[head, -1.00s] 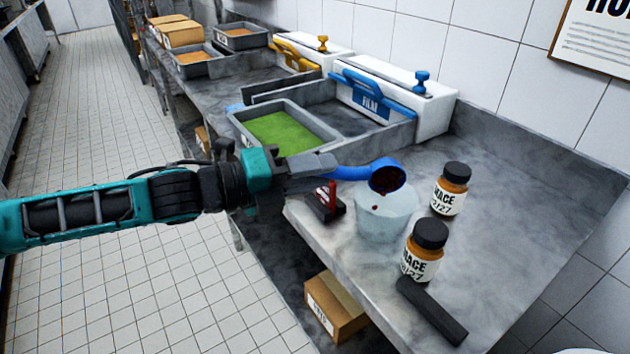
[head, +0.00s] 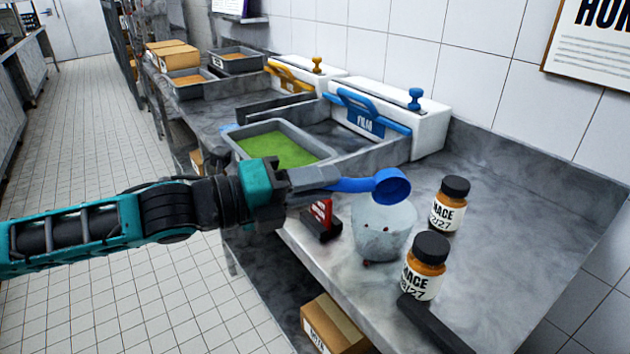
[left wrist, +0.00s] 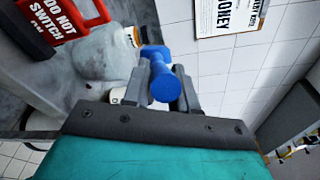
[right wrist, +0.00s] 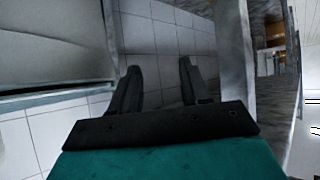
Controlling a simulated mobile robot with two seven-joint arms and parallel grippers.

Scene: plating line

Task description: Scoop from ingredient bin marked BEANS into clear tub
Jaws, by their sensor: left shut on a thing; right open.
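My left gripper (head: 318,182) is shut on the handle of a blue scoop (head: 391,187); the scoop also shows in the left wrist view (left wrist: 163,80). The scoop's bowl is tipped above the clear tub (head: 384,238), and I see no beans in its mouth. The tub stands on the counter, with a few dark red bits showing at its wall and base; I cannot tell whether the lowest lies inside or outside. My right gripper (right wrist: 160,82) is open and empty in the right wrist view, over tiled floor. I cannot make out a bin marked BEANS.
Two brown jars (head: 448,207) (head: 424,268) stand right of the tub. A red sign (head: 321,214) on a dark base is close at its left. A dark bar (head: 434,325) lies at the counter's front. A bin of green contents (head: 318,150) and film dispensers (head: 428,130) stand behind.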

